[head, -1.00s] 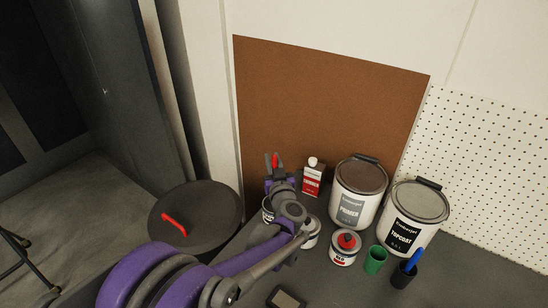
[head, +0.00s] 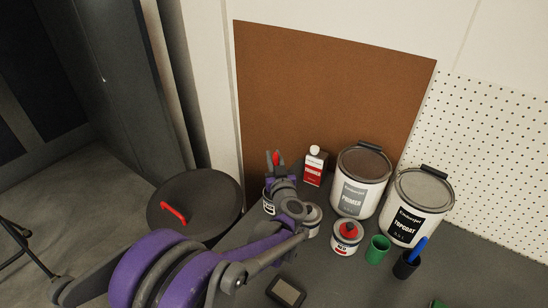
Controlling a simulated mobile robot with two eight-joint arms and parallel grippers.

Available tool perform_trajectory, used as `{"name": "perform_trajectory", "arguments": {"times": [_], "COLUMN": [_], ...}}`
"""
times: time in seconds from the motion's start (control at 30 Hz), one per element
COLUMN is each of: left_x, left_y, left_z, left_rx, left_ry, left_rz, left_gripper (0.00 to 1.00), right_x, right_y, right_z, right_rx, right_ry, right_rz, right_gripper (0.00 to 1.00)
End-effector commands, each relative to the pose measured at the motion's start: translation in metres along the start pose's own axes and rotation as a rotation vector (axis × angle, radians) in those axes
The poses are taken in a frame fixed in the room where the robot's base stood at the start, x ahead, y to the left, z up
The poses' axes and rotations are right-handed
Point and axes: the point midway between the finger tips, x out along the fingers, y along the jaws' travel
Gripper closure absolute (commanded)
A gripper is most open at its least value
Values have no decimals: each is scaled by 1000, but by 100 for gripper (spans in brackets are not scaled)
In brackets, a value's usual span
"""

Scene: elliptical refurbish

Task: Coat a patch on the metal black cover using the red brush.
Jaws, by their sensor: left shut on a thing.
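My left arm reaches in from the bottom left. Its gripper (head: 275,163) is shut on a red thing that I take to be the red brush (head: 277,157); only a small red part shows between the fingers. The gripper is right of the cover, above a small can (head: 268,204) that the wrist partly hides. I cannot tell whether the brush touches the can. My right gripper is not in view.
Behind are a white and red bottle (head: 315,168), a primer can (head: 358,182) and a topcoat can (head: 419,206). In front stand a small can with a red top (head: 346,238), a green cup (head: 377,250) and a black cup (head: 405,266) with a blue handle. A brown board (head: 325,90) stands behind.

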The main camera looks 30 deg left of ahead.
Motion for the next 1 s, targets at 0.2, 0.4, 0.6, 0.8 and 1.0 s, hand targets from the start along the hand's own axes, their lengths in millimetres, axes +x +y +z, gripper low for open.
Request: {"name": "perform_trajectory", "arguments": {"times": [0.2, 0.4, 0.6, 0.8, 1.0], "left_x": [0, 0, 0, 0, 0], "left_y": [0, 0, 0, 0, 0], "left_z": [1, 3, 6, 8, 10], "left_rx": [0, 0, 0, 0, 0], "left_ry": [0, 0, 0, 0, 0], "left_rz": [0, 0, 0, 0, 0], "left_gripper": [100, 100, 100, 100, 100], "right_x": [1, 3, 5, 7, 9], "right_y": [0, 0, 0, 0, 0], "right_z": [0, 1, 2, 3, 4], "right_rx": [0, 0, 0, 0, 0], "right_ry": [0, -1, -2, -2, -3], "right_rz": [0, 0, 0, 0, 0], "right_gripper": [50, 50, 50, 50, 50]}}
